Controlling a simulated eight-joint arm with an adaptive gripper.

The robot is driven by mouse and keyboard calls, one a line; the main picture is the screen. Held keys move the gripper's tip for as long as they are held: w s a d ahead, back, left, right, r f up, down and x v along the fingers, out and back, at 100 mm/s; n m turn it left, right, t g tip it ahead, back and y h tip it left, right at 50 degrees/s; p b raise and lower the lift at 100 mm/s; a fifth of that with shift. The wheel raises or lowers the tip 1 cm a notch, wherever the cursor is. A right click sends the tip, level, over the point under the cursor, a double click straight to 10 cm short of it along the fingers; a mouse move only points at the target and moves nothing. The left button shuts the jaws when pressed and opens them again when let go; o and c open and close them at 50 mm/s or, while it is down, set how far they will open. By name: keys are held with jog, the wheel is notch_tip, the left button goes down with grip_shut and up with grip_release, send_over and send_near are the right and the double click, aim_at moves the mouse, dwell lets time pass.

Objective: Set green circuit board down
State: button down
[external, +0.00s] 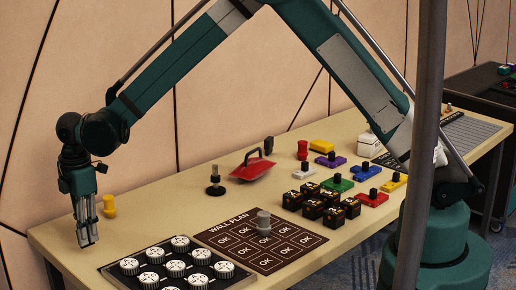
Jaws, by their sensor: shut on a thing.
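My gripper (87,238) points down at the far left end of the table, low near the tabletop's left edge. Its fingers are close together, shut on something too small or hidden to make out. A green flat piece with a black knob (337,185), which may be the green circuit board, lies on the table right of centre. It is far from my gripper, among similar coloured pieces. I cannot tell from this view whether another green board is between the fingers.
A yellow peg (109,206) stands just right of my gripper. A black tray of white knobs (180,264) and a brown "WALL PLAN" board (262,243) lie at the front. A red handled piece (252,168) and several black blocks (321,203) stand farther right. A dark pole crosses the right side.

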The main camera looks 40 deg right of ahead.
jog(key=shift+f+b, duration=0.3)
jog(key=shift+f, duration=1.4)
jog(key=shift+f, duration=0.2)
jog(key=c, duration=2.5)
grip_release()
jog(key=shift+r, duration=0.2)
notch_tip(320, 180, up, 12)
jog(key=shift+p, duration=1)
